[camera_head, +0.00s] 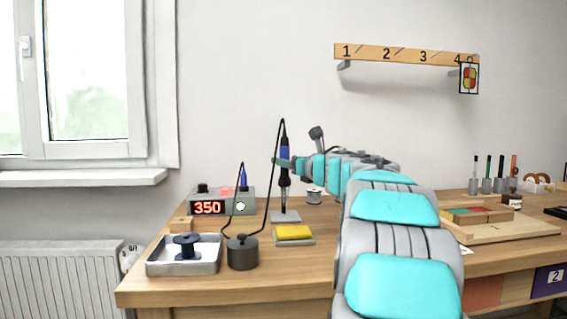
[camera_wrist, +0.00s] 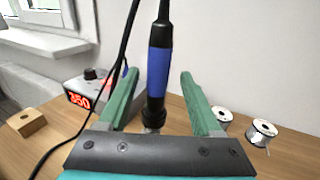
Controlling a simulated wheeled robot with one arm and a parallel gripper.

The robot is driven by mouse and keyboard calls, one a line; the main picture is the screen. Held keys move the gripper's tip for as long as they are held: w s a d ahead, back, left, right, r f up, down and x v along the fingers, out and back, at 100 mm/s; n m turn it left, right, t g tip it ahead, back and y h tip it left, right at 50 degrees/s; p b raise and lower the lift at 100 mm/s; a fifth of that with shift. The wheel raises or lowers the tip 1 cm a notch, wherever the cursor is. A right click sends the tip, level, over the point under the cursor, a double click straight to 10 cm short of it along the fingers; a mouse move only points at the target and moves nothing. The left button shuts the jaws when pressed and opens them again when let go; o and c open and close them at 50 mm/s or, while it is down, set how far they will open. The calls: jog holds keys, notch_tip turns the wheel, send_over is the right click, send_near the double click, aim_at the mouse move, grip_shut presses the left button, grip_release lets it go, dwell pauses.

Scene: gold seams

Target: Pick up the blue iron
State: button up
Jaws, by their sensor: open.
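The blue iron (camera_head: 284,160) stands upright in the head view, with a blue grip, dark ends and a black cord looping from its top. Its lower end is at a small grey stand (camera_head: 286,217) on the bench. In the wrist view the blue iron (camera_wrist: 159,75) stands between the two green fingers of my gripper (camera_wrist: 155,95), with space on both sides. My gripper (camera_head: 283,162) is open around the iron's grip in the head view. The iron's tip is hidden by the gripper body in the wrist view.
A grey station (camera_head: 222,206) reading 350 stands behind a metal tray (camera_head: 184,268) and a dark round weight (camera_head: 242,253). A yellow sponge (camera_head: 294,232) lies in front of the stand. Solder spools (camera_wrist: 262,133) sit at right in the wrist view. A wooden tray (camera_head: 520,230) is at right.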

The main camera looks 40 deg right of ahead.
jog(key=w, duration=0.1)
jog(key=w+p, duration=0.1)
jog(key=w, duration=0.2)
jog(key=shift+w+d+r, duration=0.2)
jog(key=shift+w+r, duration=0.15)
grip_shut()
dwell(0.3)
